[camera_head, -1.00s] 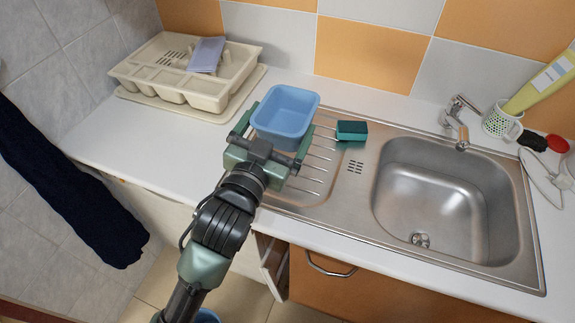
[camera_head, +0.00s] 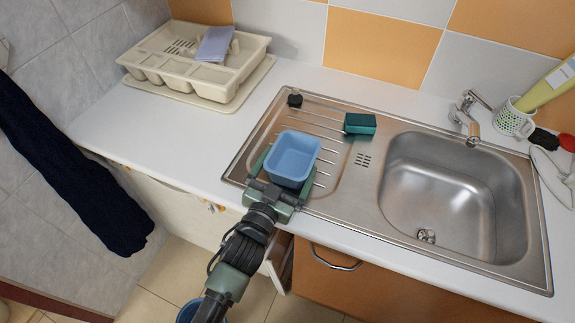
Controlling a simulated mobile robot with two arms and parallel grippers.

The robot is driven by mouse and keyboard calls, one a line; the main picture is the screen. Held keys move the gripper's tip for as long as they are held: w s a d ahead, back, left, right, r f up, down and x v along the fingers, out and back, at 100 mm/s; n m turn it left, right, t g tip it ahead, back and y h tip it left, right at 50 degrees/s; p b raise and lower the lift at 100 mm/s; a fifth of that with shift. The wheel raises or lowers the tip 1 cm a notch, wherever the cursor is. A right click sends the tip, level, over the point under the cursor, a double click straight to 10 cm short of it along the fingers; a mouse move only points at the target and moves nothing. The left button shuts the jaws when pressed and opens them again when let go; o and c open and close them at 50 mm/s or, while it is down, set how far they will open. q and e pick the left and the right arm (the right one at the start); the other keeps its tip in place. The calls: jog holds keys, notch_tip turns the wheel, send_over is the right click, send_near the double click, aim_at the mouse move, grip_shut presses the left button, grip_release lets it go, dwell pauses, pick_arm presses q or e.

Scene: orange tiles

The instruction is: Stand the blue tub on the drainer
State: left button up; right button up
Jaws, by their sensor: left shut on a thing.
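The blue tub (camera_head: 291,158) is an open, rounded rectangular container, upright over the drainer (camera_head: 262,140), the ribbed steel area left of the sink bowl. My left gripper (camera_head: 284,172) is shut on the tub, with its fingers along the tub's two sides. The tub's underside is hidden, so I cannot tell whether it touches the ribs. My right gripper is not in view.
A green sponge (camera_head: 360,123) lies right of the tub. A small black plug (camera_head: 295,100) sits at the drainer's back corner. A beige cutlery tray (camera_head: 200,75) stands back left. The sink bowl (camera_head: 440,185) is empty.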

pick_arm(q)
jog(key=o, duration=1.4)
jog(key=shift+f, duration=0.15)
jog(key=shift+c, duration=0.2)
jog(key=shift+o, duration=0.2)
jog(key=shift+r, duration=0.3)
jog(key=b+v, duration=0.2)
jog(key=v, duration=0.8)
jog(key=shift+s+a+f, duration=0.15)
jog(key=shift+s+f, duration=0.05)
jog(key=shift+s, duration=0.15)
jog(key=shift+s+a+r, duration=0.1)
jog(key=shift+s+a, duration=0.1)
jog(key=shift+s, duration=0.35)
